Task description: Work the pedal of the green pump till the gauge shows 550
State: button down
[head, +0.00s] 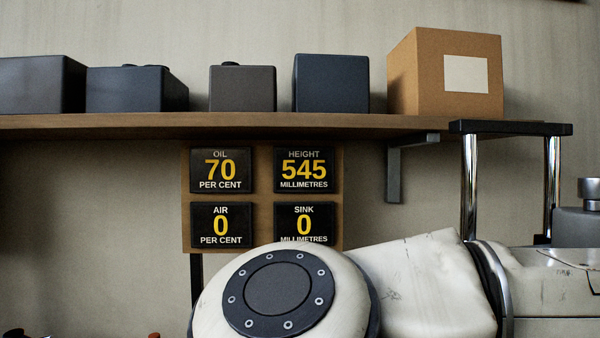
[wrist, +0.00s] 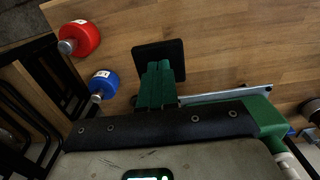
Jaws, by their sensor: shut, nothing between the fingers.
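The gauge panel hangs under the shelf in the head view. Its HEIGHT display (head: 304,170) reads 545 millimetres. In the wrist view, my gripper (wrist: 157,66) has its two green fingers together, with nothing between them. The fingertips overlap a black square plate (wrist: 150,49), which looks like a pedal pad. I cannot tell whether they touch it. A thin silver bar (wrist: 225,95) runs right from behind the gripper. Green parts (wrist: 264,114) show at the right, but I cannot tell whether they belong to the pump. The pump body is not clearly visible.
A red cylinder (wrist: 82,38) and a blue cylinder (wrist: 105,84) stand left of the plate. Boxes line the shelf (head: 250,124).

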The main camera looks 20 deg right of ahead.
jog(key=shift+f, duration=0.15)
jog(key=shift+w+f+b, duration=0.1)
jog(key=shift+f+b, duration=0.8)
jog(key=shift+f, duration=0.4)
jog(key=shift+r+p, duration=1.4)
jog(key=shift+p, duration=0.05)
jog(key=shift+r+p, duration=0.1)
jog(key=shift+p, duration=0.2)
notch_tip(320, 180, up, 6)
jog(key=p, duration=0.6)
jog(key=shift+w, duration=0.1)
